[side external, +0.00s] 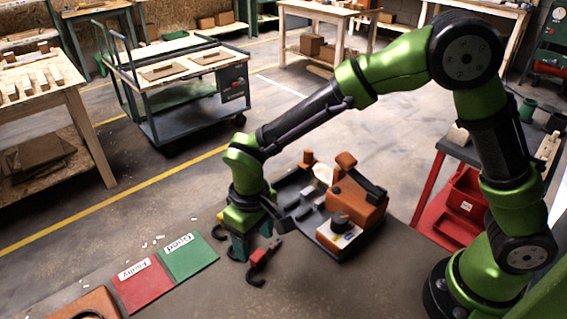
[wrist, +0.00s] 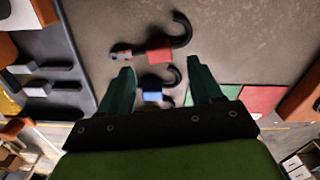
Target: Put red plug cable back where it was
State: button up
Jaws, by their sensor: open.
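The red plug cable (side external: 262,256) lies on the bench, its black cord curling into a hook at the front. In the wrist view the red plug cable (wrist: 158,56) lies just beyond my fingertips, its tip pointing left and its cord curling right. My gripper (side external: 252,240) points down over the bench beside it, open and holding nothing. In the wrist view my gripper (wrist: 160,72) has its green fingers spread wide. A blue plug cable (wrist: 153,96) lies between the fingers as seen there; whether it is at their height cannot be told. My gripper mostly hides it in the side view.
A dark test tray (side external: 325,240) with an orange block (side external: 357,200) and a white knob panel (side external: 340,231) stands right of my gripper. A green "Good" mat (side external: 188,256) and red "Faulty" mat (side external: 143,286) lie to the left. An orange bin (side external: 85,304) is at front left.

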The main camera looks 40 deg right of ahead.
notch_tip(320, 180, up, 13)
jog(key=s+d+r+m+t+y, duration=0.1)
jog(key=s+d+r+m+t, duration=0.2)
jog(key=s+d, duration=0.3)
jog(key=s+d+r+m+t+y, duration=0.1)
jog(key=s+d, duration=0.5)
jog(key=d, duration=0.8)
jog(key=r+m+t, duration=0.1)
jog(key=m+t, duration=0.1)
jog(key=t, duration=0.1)
jog(key=shift+d+r, duration=0.15)
jog(key=shift+r, duration=0.25)
jog(key=shift+s, duration=0.1)
